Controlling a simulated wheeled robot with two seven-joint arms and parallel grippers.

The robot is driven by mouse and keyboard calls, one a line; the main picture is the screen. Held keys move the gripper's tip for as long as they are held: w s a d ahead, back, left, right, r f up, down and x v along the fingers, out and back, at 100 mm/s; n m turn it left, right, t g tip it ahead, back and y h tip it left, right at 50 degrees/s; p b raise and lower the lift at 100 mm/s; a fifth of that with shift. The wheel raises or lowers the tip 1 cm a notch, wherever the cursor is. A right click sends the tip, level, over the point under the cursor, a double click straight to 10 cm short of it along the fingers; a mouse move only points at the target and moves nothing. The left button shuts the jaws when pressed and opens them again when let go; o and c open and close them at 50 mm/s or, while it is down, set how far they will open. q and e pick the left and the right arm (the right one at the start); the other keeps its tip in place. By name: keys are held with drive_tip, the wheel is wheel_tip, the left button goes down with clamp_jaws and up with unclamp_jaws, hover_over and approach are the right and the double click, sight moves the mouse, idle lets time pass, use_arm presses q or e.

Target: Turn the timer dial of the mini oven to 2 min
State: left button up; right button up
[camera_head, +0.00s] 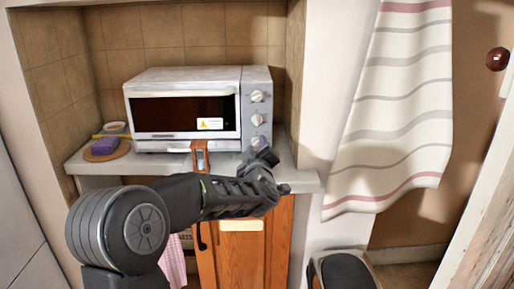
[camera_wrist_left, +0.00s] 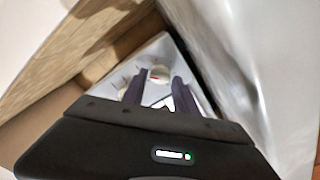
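The white mini oven (camera_head: 186,108) stands on the counter with its door shut. Its right panel carries a column of three pale knobs: top (camera_head: 257,96), middle (camera_head: 257,119) and bottom (camera_head: 258,142). The labels are too small to read, so I cannot tell which is the timer dial. My left gripper (camera_head: 276,172) is open and empty, just below and in front of the bottom knob. In the left wrist view, a pale knob with a red mark (camera_wrist_left: 159,73) shows beyond and between the two dark fingers (camera_wrist_left: 160,92), apart from them. My right gripper is out of view.
An orange-brown object (camera_head: 199,152) stands at the counter's front edge below the oven door. A purple sponge (camera_head: 104,146) on a round board and a small bowl (camera_head: 114,127) are at left. A wall borders the niche close to the knobs' right.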

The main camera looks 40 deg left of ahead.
use_arm(q)
clamp_jaws()
drive_tip(key=shift+r+m+p, duration=0.15)
drive_tip(key=shift+m+p, duration=0.35)
drive_tip(key=shift+m, duration=0.1)
drive_tip(key=shift+o, duration=2.1)
unclamp_jaws()
drive_tip(key=shift+v, duration=3.9)
